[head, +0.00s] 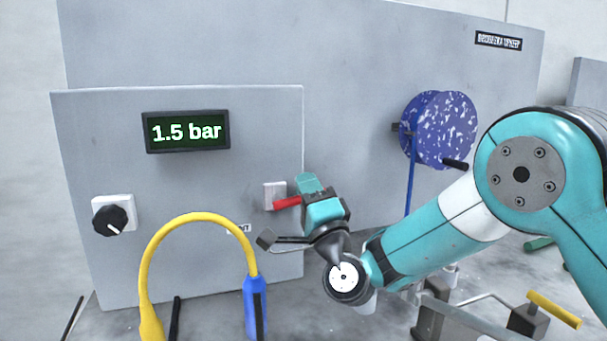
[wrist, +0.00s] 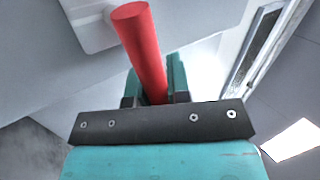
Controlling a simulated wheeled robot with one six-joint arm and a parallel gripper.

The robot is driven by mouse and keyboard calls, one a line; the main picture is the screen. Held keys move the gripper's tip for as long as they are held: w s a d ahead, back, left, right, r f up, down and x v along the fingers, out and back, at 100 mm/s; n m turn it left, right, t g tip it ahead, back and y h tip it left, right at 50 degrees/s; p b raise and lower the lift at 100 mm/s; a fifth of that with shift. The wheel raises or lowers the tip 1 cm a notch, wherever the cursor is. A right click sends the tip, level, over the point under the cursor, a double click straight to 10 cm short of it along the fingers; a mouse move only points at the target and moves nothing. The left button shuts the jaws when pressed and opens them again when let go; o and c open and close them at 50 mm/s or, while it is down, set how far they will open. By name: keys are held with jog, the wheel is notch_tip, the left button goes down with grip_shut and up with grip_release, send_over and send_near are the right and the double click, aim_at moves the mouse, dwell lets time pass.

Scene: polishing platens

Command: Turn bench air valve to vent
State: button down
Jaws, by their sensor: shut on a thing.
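The bench air valve is a pale square plate (head: 271,193) with a red lever (head: 286,202), on the right part of the grey panel (head: 75,150). My gripper (head: 305,187) is at the lever, shut on it. A label below the valve is partly hidden. The display (head: 187,131) reads 1.5 bar.
A black knob (head: 114,217) is at the panel's left. A yellow hose (head: 197,220) with a blue handle (head: 256,305) arches in front of the panel. A blue speckled reel (head: 443,128) hangs at the right. A yellow-handled clamp (head: 553,309) is at the lower right.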

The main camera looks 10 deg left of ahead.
jog(key=shift+d+f+m+t+h+p, duration=0.15)
jog(key=shift+m+t+h+p, duration=0.15)
jog(key=shift+m+h, duration=0.25)
jog(key=shift+a+f+m+t+h+p, duration=0.1)
jog(key=shift+f+m+t+h+p, duration=0.15)
jog(key=shift+m, duration=0.4)
jog(key=shift+d+f+m+t+h+p, duration=0.1)
jog(key=shift+m+t+h+p, duration=0.2)
jog(key=shift+m+h, duration=0.25)
jog(key=shift+f, duration=0.15)
jog(key=c, duration=1.4)
grip_release()
jog(key=shift+d, duration=0.1)
jog(key=shift+o, duration=0.2)
jog(key=shift+s+d+f+b, duration=0.1)
jog(key=shift+s+f+b, duration=0.25)
jog(key=shift+b, duration=0.45)
jog(key=b+v, duration=0.5)
jog(key=v, duration=0.1)
jog(key=shift+d, duration=0.15)
